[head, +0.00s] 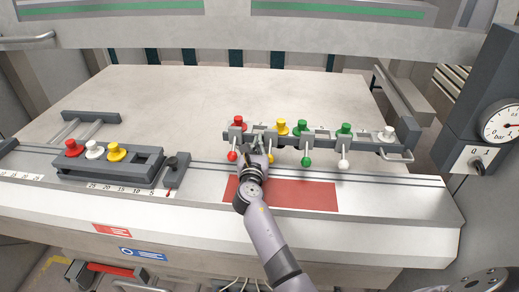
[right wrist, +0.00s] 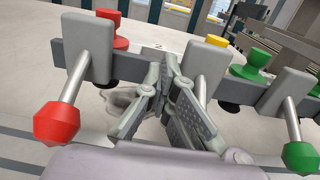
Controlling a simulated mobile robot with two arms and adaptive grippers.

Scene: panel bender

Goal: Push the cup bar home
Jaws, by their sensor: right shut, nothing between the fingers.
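The cup bar (head: 325,144) is a grey bar lying across the near part of the pale sheet. It carries red, yellow, green and white cups on top, and levers with coloured knobs on its near side. My right gripper (head: 262,150) is shut and empty at the bar's left part, between the red-knobbed lever (head: 232,156) and the green-knobbed lever (head: 306,161). In the right wrist view the fingers (right wrist: 168,65) point at the bar's near face (right wrist: 140,68); contact cannot be told. My left gripper is not in view.
A red mat (head: 300,196) lies on the front ledge below the bar. A dark rack (head: 110,168) with red, white and yellow cups stands at left. A pressure gauge (head: 502,123) and switch (head: 478,165) are at right. The sheet (head: 200,95) behind is clear.

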